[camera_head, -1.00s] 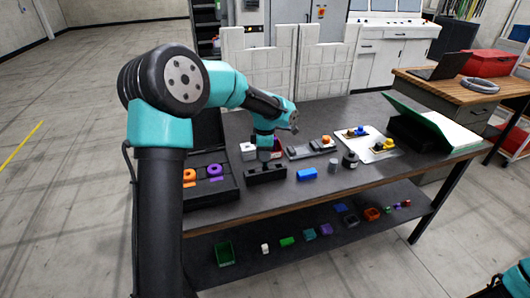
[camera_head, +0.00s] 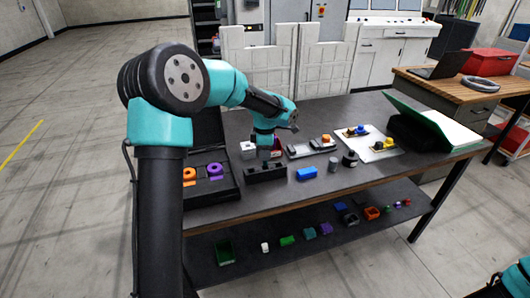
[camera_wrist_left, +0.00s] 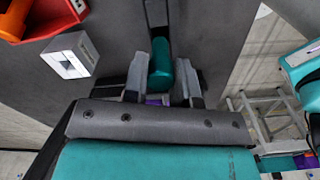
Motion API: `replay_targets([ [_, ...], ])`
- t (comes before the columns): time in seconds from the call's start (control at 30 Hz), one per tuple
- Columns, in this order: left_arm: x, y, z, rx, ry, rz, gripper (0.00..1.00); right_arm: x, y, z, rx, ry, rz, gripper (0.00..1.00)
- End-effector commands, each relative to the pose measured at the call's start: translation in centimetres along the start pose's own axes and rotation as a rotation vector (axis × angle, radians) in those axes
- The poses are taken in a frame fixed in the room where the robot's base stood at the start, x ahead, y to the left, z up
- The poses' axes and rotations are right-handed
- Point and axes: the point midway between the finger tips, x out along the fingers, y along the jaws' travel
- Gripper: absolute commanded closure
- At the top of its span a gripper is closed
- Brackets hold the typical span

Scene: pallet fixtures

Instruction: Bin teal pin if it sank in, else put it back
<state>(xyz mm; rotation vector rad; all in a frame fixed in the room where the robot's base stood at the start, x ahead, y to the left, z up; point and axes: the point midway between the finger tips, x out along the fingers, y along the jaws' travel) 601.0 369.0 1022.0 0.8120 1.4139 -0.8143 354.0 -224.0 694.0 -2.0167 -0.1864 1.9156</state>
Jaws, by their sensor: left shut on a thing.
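My left gripper (camera_head: 265,157) reaches down over the black fixture block (camera_head: 266,174) on the dark table. In the left wrist view the gripper (camera_wrist_left: 161,82) is shut on the teal pin (camera_wrist_left: 161,67), which shows between the two grey fingers. A dark slotted part lies just beyond the pin in that view. I cannot tell how deep the pin sits or whether it touches the block. A bit of purple shows between the finger bases.
A white slotted box (camera_head: 248,150) stands behind the block, also in the wrist view (camera_wrist_left: 70,62), near a red bin (camera_wrist_left: 45,18). A blue block (camera_head: 306,173), grey cylinder (camera_head: 333,165) and black knob (camera_head: 350,159) stand to the right. An open case with rings (camera_head: 215,191) lies left.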

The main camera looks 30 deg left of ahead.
Motion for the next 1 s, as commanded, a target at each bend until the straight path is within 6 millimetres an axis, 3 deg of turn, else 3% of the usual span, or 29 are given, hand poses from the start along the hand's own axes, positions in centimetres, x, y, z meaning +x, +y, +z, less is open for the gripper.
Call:
replay_targets([
  [1.0, 1.6, 0.0, 0.0, 0.0, 0.001, -0.001, 1.0, 0.0, 0.0, 0.0, 0.0, 0.0, 0.0, 0.45],
])
